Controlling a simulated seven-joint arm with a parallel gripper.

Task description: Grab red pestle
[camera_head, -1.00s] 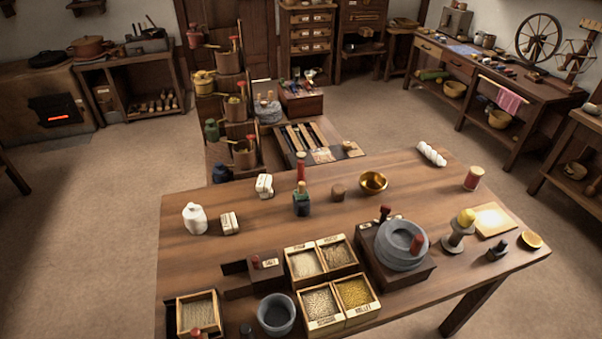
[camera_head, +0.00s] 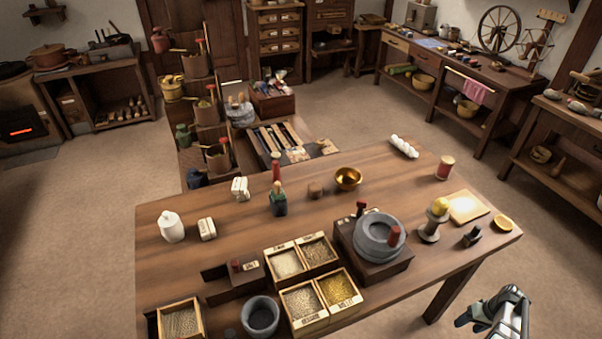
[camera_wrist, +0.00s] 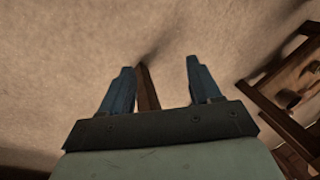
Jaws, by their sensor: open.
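Other red sticks show in pots on the stepped shelf, one at the lowest pot (camera_head: 224,143); I cannot tell which is the pestle. My gripper (camera_head: 490,306) is at the lower right, off the table's right edge and far from these. In the wrist view my gripper (camera_wrist: 157,75) has its two blue fingers apart, with nothing held; floor and a brown wooden post lie beyond them.
The main table (camera_head: 180,265) holds a grey quern (camera_head: 380,232) with a red handle, grain boxes (camera_head: 302,300), a grey mortar (camera_head: 261,316), a brass bowl (camera_head: 348,178) and a spindle-shaped stand (camera_head: 432,222).

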